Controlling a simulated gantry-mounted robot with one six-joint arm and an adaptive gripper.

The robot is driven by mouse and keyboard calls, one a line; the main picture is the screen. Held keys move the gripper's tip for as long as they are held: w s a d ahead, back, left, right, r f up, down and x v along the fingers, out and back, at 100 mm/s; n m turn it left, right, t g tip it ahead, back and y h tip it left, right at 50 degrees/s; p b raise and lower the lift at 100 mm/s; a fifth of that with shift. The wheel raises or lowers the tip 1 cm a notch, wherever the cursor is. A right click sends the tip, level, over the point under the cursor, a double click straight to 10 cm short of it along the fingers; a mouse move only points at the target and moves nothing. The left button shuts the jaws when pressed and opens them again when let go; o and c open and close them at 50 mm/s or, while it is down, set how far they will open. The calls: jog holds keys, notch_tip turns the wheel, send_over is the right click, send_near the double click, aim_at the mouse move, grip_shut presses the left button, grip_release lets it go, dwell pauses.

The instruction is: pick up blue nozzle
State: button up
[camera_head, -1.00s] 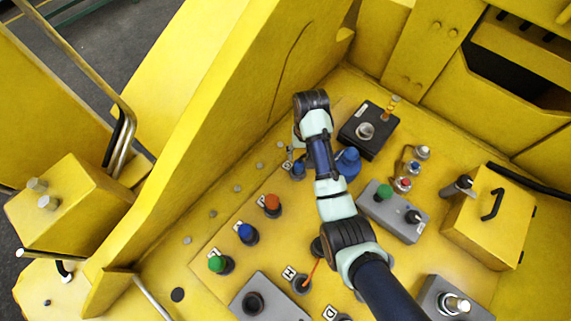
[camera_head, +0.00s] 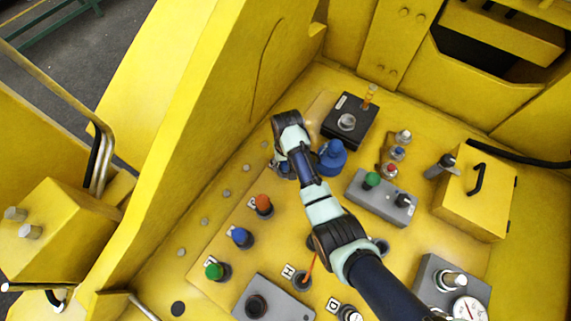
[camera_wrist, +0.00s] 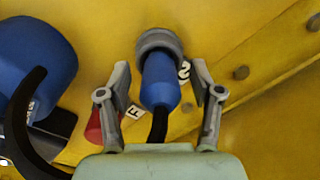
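A blue nozzle (camera_wrist: 160,82) with a grey collar at its top and a dark hose or stem below shows in the middle of the wrist view. My gripper (camera_wrist: 160,72) is open, with one grey finger on each side of the nozzle and a visible gap on both sides. In the head view my gripper (camera_head: 282,166) is low over the panel and mostly hides this nozzle. A larger blue part (camera_head: 332,156) stands just right of it. It also shows at the left of the wrist view (camera_wrist: 38,62).
A row of orange (camera_head: 263,204), blue (camera_head: 240,236) and green (camera_head: 215,270) nozzles stands to the lower left. A black box (camera_head: 350,122) lies behind my gripper. A grey box (camera_head: 382,197) and a yellow case (camera_head: 475,205) are to the right. A sloping yellow wall rises on the left.

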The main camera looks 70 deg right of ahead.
grip_shut()
jog(key=shift+r, duration=0.1)
notch_tip(320, 180, up, 13)
jog(key=p, duration=0.3)
notch_tip(320, 180, up, 7)
jog(key=p, duration=0.7)
